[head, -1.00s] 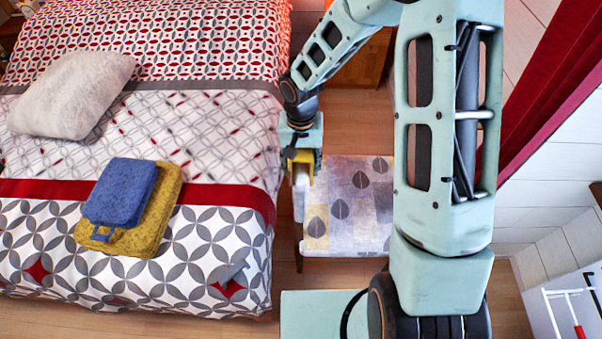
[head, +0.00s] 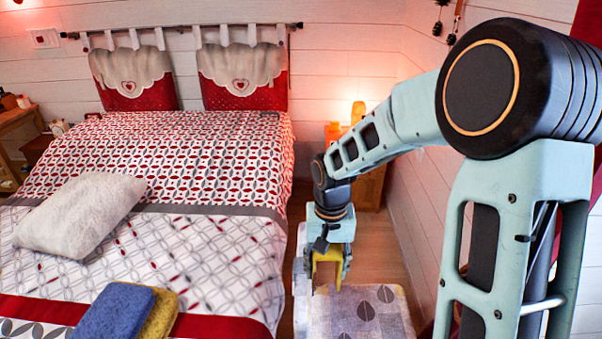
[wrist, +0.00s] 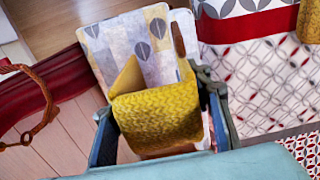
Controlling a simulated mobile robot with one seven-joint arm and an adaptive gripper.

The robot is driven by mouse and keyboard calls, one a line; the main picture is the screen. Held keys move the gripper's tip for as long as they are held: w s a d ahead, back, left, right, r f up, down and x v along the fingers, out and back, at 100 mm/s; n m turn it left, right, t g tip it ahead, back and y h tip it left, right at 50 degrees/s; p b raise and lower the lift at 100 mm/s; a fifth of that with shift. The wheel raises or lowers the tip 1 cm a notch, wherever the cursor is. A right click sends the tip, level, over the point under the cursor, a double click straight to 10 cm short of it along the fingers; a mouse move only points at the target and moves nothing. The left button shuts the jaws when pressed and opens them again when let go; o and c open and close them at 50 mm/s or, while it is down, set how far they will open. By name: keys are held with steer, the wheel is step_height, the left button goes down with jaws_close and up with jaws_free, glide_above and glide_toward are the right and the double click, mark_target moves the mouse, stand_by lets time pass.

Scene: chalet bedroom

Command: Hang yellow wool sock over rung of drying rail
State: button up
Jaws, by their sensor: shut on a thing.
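The yellow wool sock (head: 326,266) hangs in my gripper (head: 328,278) over the gap between the bed and the leaf-print seat. In the wrist view the knitted sock (wrist: 158,118) lies folded between the two fingers of my gripper (wrist: 163,122). The fingers are shut on it, one on each side. The drying rail is not recognisable in either current view.
A leaf-print seat (head: 370,310) stands below and beside the gripper. The bed (head: 200,170) fills the left, with folded blue (head: 112,312) and yellow (head: 160,316) cloths and a pale pillow (head: 80,218).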

steer(key=d+r+p, duration=0.1)
steer(key=d, duration=0.6)
steer(key=shift+d+p, duration=0.25)
steer(key=shift+p, duration=0.1)
steer(key=shift+r, duration=0.1)
